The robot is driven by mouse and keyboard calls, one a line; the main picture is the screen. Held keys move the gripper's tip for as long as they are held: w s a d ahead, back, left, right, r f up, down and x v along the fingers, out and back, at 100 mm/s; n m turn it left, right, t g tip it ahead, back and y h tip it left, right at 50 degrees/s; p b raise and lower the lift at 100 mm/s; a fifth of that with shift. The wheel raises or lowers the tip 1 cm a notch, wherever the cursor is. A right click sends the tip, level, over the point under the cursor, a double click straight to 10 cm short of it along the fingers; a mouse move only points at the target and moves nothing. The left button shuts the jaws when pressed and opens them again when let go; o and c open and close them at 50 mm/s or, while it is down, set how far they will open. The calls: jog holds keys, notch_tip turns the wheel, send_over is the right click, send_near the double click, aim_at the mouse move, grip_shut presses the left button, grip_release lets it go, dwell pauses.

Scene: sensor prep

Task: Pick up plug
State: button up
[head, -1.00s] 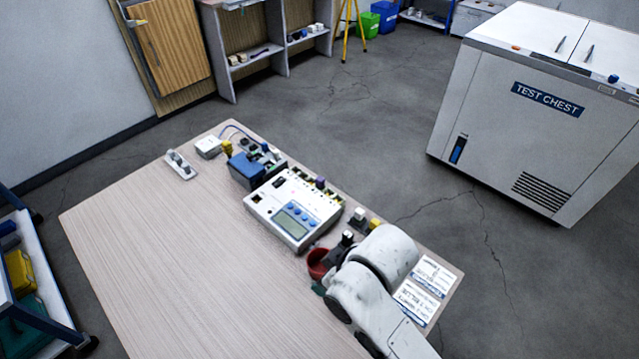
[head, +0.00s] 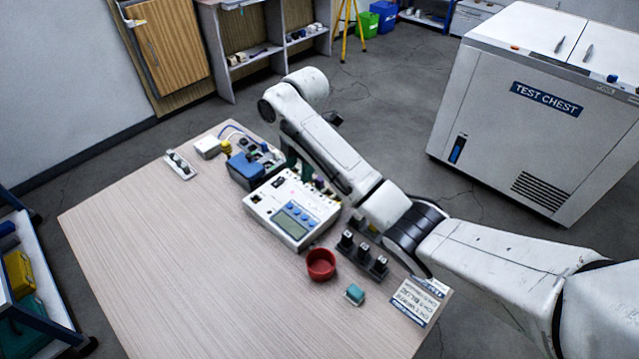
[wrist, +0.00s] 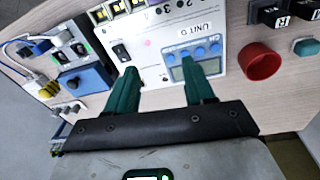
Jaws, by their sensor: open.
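No part is labelled as the plug. A small yellow connector (head: 227,147) on a blue cable lies beside a white box on the table; it also shows at the left of the wrist view (wrist: 47,90). My gripper (wrist: 159,68) has two green fingers, apart with nothing between them. In the wrist view they appear over the front of the white test unit (wrist: 155,60), near its display and blue buttons. In the head view my arm reaches across the table's far edge, and my gripper is mostly hidden behind it.
A blue box (head: 243,172) stands left of the test unit. A red bowl (head: 320,264), a teal block (head: 354,294) and a black holder with labelled blocks (head: 378,268) are to its right. The table's (head: 190,270) left and front are clear.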

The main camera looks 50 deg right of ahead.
notch_tip(320, 180, up, 2)
jog(key=n+g, duration=0.1)
jog(key=n, duration=0.1)
send_over(320, 179)
jog(key=shift+h, duration=0.3)
notch_tip(320, 179, down, 11)
jog(key=shift+w+r+p, duration=0.1)
jog(key=shift+r+p, duration=0.1)
jog(key=shift+p, duration=0.65)
grip_shut()
